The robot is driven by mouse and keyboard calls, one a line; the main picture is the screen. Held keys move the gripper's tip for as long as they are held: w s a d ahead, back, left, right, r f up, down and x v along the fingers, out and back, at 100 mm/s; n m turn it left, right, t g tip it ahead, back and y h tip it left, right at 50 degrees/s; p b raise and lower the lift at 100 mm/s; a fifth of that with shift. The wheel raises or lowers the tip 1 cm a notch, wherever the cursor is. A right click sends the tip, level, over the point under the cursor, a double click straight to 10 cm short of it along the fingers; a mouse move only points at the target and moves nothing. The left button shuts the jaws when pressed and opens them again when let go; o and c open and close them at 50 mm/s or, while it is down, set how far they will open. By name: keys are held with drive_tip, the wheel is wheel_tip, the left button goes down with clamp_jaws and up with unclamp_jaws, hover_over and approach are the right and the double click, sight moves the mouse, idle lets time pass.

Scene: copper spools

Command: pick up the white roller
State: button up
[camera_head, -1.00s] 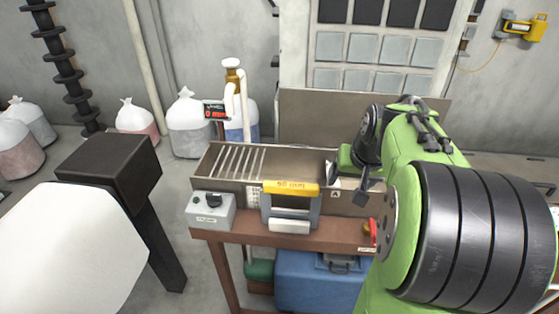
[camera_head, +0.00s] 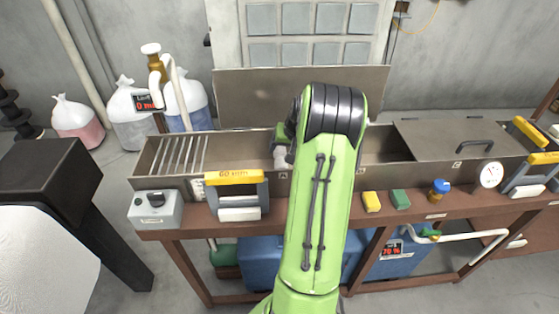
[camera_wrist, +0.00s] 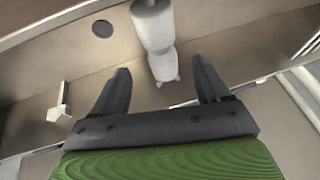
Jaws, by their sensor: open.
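In the wrist view a white roller (camera_wrist: 153,28) lies in a metal trough, ahead of my gripper (camera_wrist: 160,78). It has a thick far part and a narrower near part, whose end reaches between the lines of the two dark fingertips. The fingers are open and apart, with nothing held between them. In the head view a small white piece (camera_head: 280,157) shows in the trough below my gripper (camera_head: 283,143), partly hidden by my green arm. I cannot tell there whether the fingers touch it.
The long metal trough (camera_head: 262,166) stands on a brown bench (camera_head: 196,230). A yellow-handled frame (camera_head: 235,178) with a white cylinder and a grey control box (camera_head: 155,209) stand at its front left. Sponges (camera_head: 371,201) and a blue jar (camera_head: 439,190) stand at right.

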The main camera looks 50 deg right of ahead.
sight(282, 154)
drive_tip(key=x, duration=0.5)
drive_tip(key=shift+w+f, duration=0.2)
drive_tip(key=shift+r, duration=0.1)
drive_tip(key=shift+s+a, duration=0.1)
drive_tip(key=shift+f+b, duration=0.25)
drive_tip(key=shift+b, duration=0.15)
drive_tip(key=c, duration=1.3)
drive_tip(key=shift+o, duration=0.2)
drive_tip(key=shift+r+p, duration=0.45)
drive_tip(key=shift+r, duration=0.05)
wheel_tip(282, 154, up, 18)
drive_tip(key=p, duration=0.2)
drive_tip(key=shift+f, duration=0.2)
drive_tip(key=shift+p, duration=0.4)
